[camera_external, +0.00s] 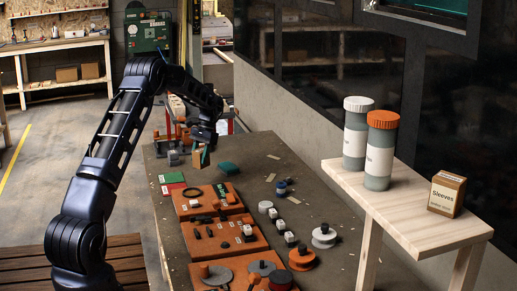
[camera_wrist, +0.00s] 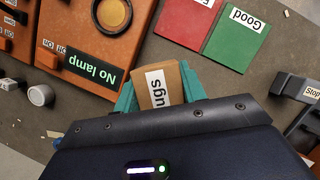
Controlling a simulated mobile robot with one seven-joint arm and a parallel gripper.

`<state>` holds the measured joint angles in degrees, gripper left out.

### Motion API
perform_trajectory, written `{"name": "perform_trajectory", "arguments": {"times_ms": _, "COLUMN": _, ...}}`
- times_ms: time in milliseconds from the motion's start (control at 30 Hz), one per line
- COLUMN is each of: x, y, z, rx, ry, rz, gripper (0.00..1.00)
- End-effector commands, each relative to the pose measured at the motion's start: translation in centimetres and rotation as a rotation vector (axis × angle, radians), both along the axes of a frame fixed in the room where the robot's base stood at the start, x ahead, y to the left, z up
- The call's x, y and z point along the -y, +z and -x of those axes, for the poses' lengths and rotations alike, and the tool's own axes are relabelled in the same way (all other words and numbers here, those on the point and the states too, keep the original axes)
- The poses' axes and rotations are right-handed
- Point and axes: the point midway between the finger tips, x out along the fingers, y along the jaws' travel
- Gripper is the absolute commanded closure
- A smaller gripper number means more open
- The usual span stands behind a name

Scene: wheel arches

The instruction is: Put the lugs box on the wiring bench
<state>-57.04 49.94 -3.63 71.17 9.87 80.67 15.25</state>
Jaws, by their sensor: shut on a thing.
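The lugs box (camera_external: 198,158) is a small brown carton with a white label. In the wrist view, the lugs box (camera_wrist: 158,85) sits between the teal fingers, its label partly readable as "ugs". My gripper (camera_external: 204,150) is shut on it, and the fingers (camera_wrist: 160,92) press on both sides. The box is over the far part of a long dark bench (camera_external: 258,150) carrying orange boards. I cannot tell how high above the surface it is. No sign in view names the wiring bench.
Red and green mats (camera_external: 172,178), the green one marked "Good" (camera_wrist: 240,32), lie near the box. Orange boards (camera_external: 212,200) and several small parts crowd the bench. A pale wooden table (camera_external: 410,215) at right holds two jars and a sleeves box (camera_external: 446,194).

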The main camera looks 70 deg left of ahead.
Motion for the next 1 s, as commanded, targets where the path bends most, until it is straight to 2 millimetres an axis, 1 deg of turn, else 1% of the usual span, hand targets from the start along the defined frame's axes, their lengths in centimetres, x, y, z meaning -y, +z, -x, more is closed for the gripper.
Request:
{"name": "perform_trajectory", "arguments": {"times_ms": 33, "x": -1.4, "y": -0.1, "z": 1.8, "rx": 0.000, "ry": 0.026, "rz": 0.000, "gripper": 0.85}}
{"name": "perform_trajectory", "arguments": {"times_ms": 200, "x": -5.1, "y": -0.3, "z": 6.8, "rx": -0.001, "ry": 0.095, "rz": 0.000, "gripper": 0.85}}
{"name": "perform_trajectory", "arguments": {"times_ms": 300, "x": -6.6, "y": -0.4, "z": 9.2, "rx": -0.001, "ry": 0.125, "rz": -0.001, "gripper": 0.85}}
{"name": "perform_trajectory", "arguments": {"times_ms": 400, "x": -7.6, "y": -0.5, "z": 10.9, "rx": -0.002, "ry": 0.147, "rz": 0.000, "gripper": 0.85}}
{"name": "perform_trajectory", "arguments": {"times_ms": 500, "x": -8.2, "y": -0.6, "z": 11.9, "rx": -0.002, "ry": 0.160, "rz": 0.000, "gripper": 0.85}}
{"name": "perform_trajectory", "arguments": {"times_ms": 600, "x": -8.4, "y": -0.7, "z": 12.3, "rx": -0.002, "ry": 0.165, "rz": 0.000, "gripper": 0.85}}
{"name": "perform_trajectory", "arguments": {"times_ms": 767, "x": -8.5, "y": -1.2, "z": 12.4, "rx": -0.003, "ry": 0.165, "rz": 0.000, "gripper": 0.85}}
{"name": "perform_trajectory", "arguments": {"times_ms": 1000, "x": -8.5, "y": -2.8, "z": 12.4, "rx": -0.002, "ry": 0.166, "rz": -0.001, "gripper": 0.85}}
